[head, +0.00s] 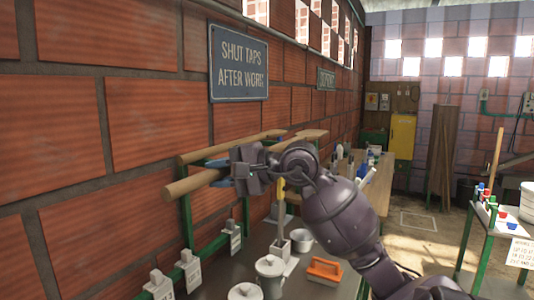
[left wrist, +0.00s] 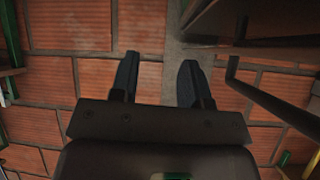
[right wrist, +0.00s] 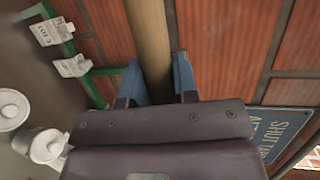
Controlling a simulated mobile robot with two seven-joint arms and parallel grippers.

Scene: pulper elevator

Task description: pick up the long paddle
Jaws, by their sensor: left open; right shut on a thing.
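Two long wooden shafts lie along the brick wall on a green rack in the head view. My right gripper (head: 236,172) is shut on the nearer shaft, taken as the long paddle (head: 190,184). In the right wrist view the shaft (right wrist: 150,45) runs between the blue fingers (right wrist: 158,85). The other shaft (head: 225,148) lies just behind it. My arm hides part of the held shaft, and I cannot tell whether it still touches the rack. My left gripper (left wrist: 158,85) is open and empty in the left wrist view, with brickwork beyond it.
The green rack (head: 187,218) stands at the wall, above a bench with lidded pots (head: 270,272), an orange-handled thing (head: 324,269) and white tags (head: 190,268). A blue sign (head: 239,63) hangs above. A green-legged table (head: 500,222) stands right. Floor between is open.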

